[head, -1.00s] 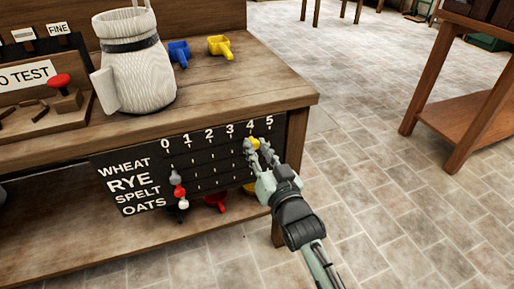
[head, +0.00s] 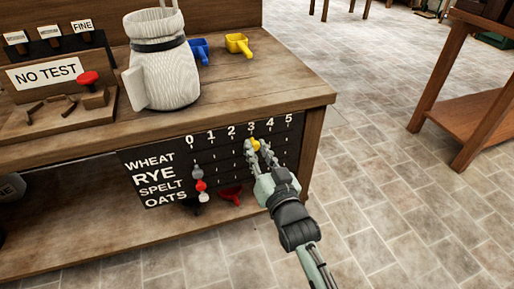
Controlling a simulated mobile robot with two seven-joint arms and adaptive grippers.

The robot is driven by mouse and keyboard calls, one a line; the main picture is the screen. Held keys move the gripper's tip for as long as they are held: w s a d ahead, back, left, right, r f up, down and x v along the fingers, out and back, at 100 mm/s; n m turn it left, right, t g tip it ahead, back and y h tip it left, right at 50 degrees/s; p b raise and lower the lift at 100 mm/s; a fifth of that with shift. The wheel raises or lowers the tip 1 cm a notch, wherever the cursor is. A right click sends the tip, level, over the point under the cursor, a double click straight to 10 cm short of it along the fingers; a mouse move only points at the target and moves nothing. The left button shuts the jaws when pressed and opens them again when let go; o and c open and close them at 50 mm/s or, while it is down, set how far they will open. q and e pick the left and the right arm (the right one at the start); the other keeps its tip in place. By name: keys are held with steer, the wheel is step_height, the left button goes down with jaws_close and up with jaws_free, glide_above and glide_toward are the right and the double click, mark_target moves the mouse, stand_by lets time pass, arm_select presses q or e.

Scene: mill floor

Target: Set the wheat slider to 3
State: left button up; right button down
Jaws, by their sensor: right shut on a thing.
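The slider board (head: 222,170) is a black panel on the bench front, with rows WHEAT, RYE, SPELT and OATS and columns 0 to 5. The yellow wheat knob (head: 256,145) is in the top row, under the 3 as far as I can see. My right gripper (head: 257,149) is shut on this knob, and its fingers partly cover it. A grey knob (head: 197,171), a red knob (head: 201,186) and a white knob (head: 203,197) stand at 0 in the rye, spelt and oats rows. My left gripper is not in view.
A red funnel-like thing (head: 231,193) is below the board. The tiled floor (head: 390,215) at right is clear.

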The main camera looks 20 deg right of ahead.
steer(key=c, duration=1.3)
jaws_free()
steer(key=shift+s, duration=0.2)
steer(key=s, duration=1.1)
steer(key=shift+s+d, duration=0.25)
steer(key=shift+s, duration=0.05)
